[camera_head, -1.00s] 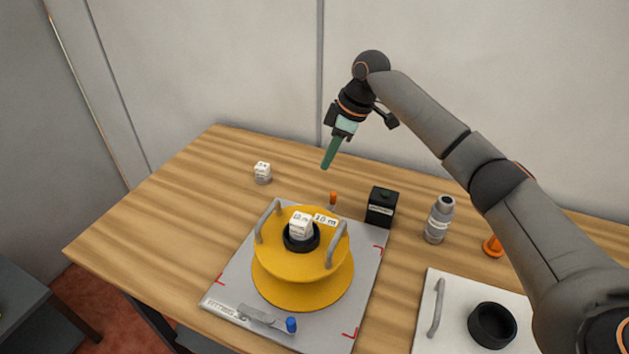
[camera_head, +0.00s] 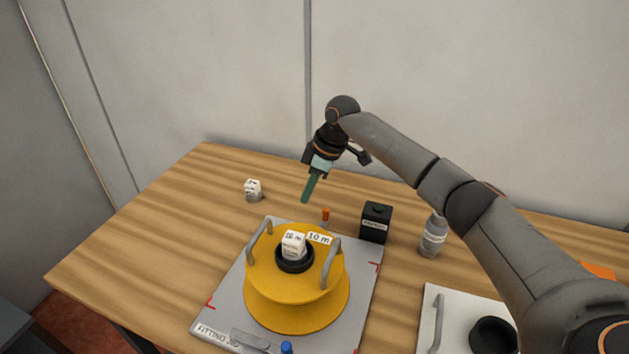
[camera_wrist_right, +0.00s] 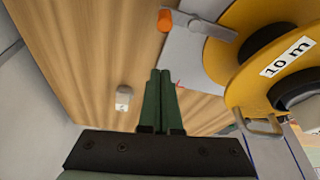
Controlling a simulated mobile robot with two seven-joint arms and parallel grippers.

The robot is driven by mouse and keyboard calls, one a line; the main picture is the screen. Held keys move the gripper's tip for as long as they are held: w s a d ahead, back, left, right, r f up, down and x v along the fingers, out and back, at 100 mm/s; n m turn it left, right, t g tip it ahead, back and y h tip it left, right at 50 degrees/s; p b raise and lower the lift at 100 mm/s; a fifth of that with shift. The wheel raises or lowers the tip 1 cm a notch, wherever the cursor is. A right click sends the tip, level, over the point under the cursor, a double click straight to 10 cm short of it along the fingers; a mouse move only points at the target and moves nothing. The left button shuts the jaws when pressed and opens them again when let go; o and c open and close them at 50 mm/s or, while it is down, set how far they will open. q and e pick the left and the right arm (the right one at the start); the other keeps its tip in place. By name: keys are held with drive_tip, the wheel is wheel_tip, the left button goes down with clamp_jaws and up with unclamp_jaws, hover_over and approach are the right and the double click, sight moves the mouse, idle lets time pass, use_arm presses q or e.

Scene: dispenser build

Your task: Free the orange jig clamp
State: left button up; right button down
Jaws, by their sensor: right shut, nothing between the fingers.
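My right gripper (camera_head: 304,200) has green fingers pointing down, shut and empty. It is above and left of the clamp in the head view, apart from it. The wrist view shows the closed fingertips (camera_wrist_right: 160,72) together. My left gripper is out of view.
A white labelled block (camera_head: 293,245) sits on the spool. A black box (camera_head: 376,222) and grey bottle (camera_head: 433,236) stand to the right. A small white container (camera_head: 253,190) stands at the back left. A blue knob (camera_head: 286,347) is at the board's front. The table's left side is clear.

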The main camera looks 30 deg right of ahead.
drive_tip(key=x, duration=0.4)
drive_tip(key=shift+a, duration=0.1)
drive_tip(key=s+d, duration=0.2)
drive_tip(key=shift+d+r, duration=0.1)
drive_tip(key=shift+d, duration=0.3)
drive_tip(key=shift+s+d, duration=0.15)
drive_tip(key=shift+d, duration=0.05)
drive_tip(key=shift+s, duration=0.1)
drive_tip(key=shift+p, duration=0.3)
drive_tip(key=shift+r+p, duration=0.1)
drive_tip(key=shift+p, duration=0.25)
drive_tip(key=shift+d+m, duration=0.15)
drive_tip(key=shift+m, duration=0.25)
